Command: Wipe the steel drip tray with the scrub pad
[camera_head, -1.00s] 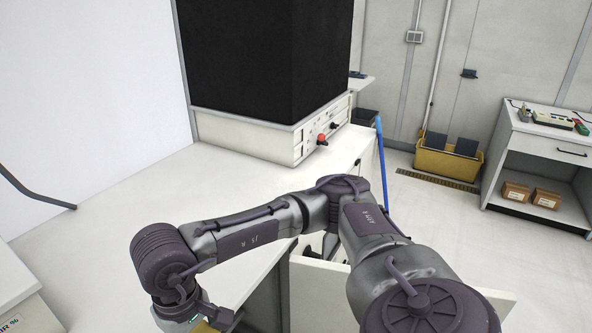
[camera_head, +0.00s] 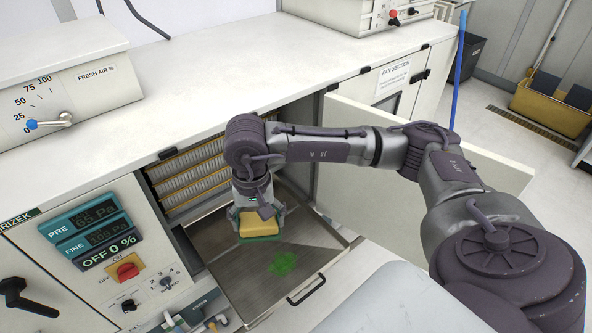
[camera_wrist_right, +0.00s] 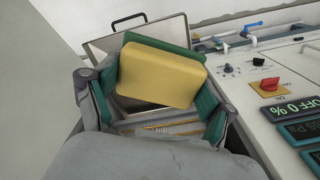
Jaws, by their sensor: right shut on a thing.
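The steel drip tray (camera_head: 240,282) is pulled out in front of the open cabinet, with a handle at its front edge. A green patch (camera_head: 283,263) lies on the tray floor. My right gripper (camera_head: 257,222) points down over the tray and is shut on the scrub pad (camera_head: 259,221), which is yellow with a green layer. In the right wrist view the pad (camera_wrist_right: 162,74) sits between the two fingers, its yellow side facing the camera. The pad is to the left of and behind the green patch; whether it touches the tray I cannot tell. My left gripper is not in view.
Pleated filters (camera_head: 190,180) fill the opening behind the tray. An open white door (camera_head: 420,165) stands to the right. A control panel (camera_head: 115,265) with displays and a red knob is on the left. Pipes and valves (camera_head: 190,318) sit low beside the tray.

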